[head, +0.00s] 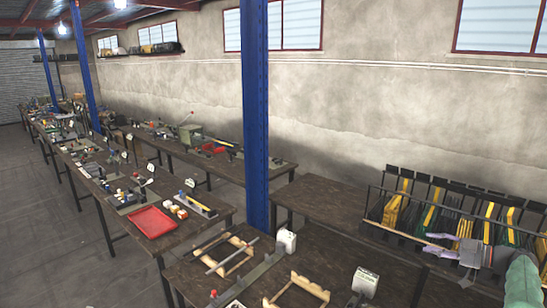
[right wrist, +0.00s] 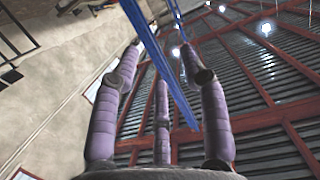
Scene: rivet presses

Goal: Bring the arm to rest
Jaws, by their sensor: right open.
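My right gripper (head: 452,252) is at the lower right of the head view, with purple-grey fingers spread and nothing between them. Its green arm comes in from the right edge. In the right wrist view the three purple fingers (right wrist: 160,68) stand apart and empty, with the wall and ceiling behind them. The gripper appears in front of the rack of yellow, green and black items in the head view; how far apart they are I cannot tell. My left gripper is not in view.
A rack (head: 390,232) of upright items stands at the right. A near table holds wooden frames (head: 298,290) and white boxes (head: 365,282). A blue post (head: 256,120) rises behind it. A red tray (head: 152,222) lies on a bench to the left. The floor at far left is open.

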